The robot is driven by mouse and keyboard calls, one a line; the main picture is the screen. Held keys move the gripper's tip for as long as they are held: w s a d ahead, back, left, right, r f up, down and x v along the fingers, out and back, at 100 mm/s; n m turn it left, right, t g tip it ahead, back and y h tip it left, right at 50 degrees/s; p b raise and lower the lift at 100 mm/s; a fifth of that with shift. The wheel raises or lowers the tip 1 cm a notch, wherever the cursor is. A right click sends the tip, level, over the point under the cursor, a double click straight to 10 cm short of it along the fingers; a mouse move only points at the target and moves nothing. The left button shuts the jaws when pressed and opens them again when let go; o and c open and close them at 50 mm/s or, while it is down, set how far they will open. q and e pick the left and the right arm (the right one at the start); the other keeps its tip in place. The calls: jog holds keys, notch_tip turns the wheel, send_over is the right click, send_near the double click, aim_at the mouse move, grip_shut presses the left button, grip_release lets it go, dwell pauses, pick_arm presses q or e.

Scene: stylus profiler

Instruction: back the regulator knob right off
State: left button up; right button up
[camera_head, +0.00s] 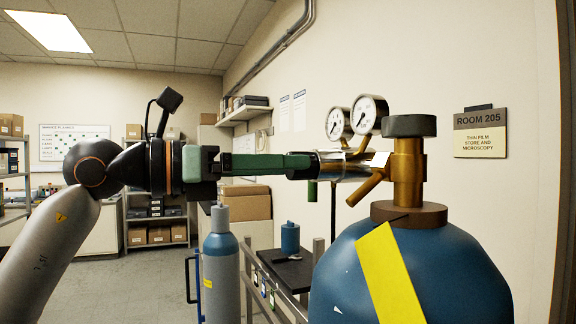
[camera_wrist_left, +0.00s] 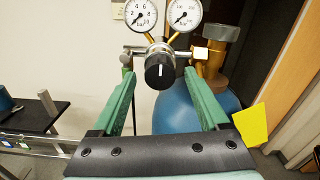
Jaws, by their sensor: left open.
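The regulator knob (camera_wrist_left: 159,72) is black with a white mark and faces me in the left wrist view, below two gauges. The silver regulator body (camera_head: 345,166) is fixed to the brass valve (camera_head: 408,170) of a large blue cylinder (camera_head: 420,270). My left gripper (camera_head: 303,164) has green fingers and is open, level with the knob. In the left wrist view its fingertips stand on either side of the knob with gaps showing. In the head view the near finger hides most of the knob, so exact depth is unclear. My right gripper is not in view.
Two pressure gauges (camera_head: 369,114) sit above the regulator. A smaller blue-grey cylinder (camera_head: 221,265) stands behind, next to a rail and a dark bench top (camera_head: 285,275). A wall sign (camera_head: 480,132) is at right. The floor at left is clear.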

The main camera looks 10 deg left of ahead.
pick_arm(q)
jog(key=b+v, duration=0.1)
jog(key=v, duration=0.6)
jog(key=shift+s, duration=0.15)
jog(key=shift+a+b, duration=0.2)
jog(key=shift+b, duration=0.1)
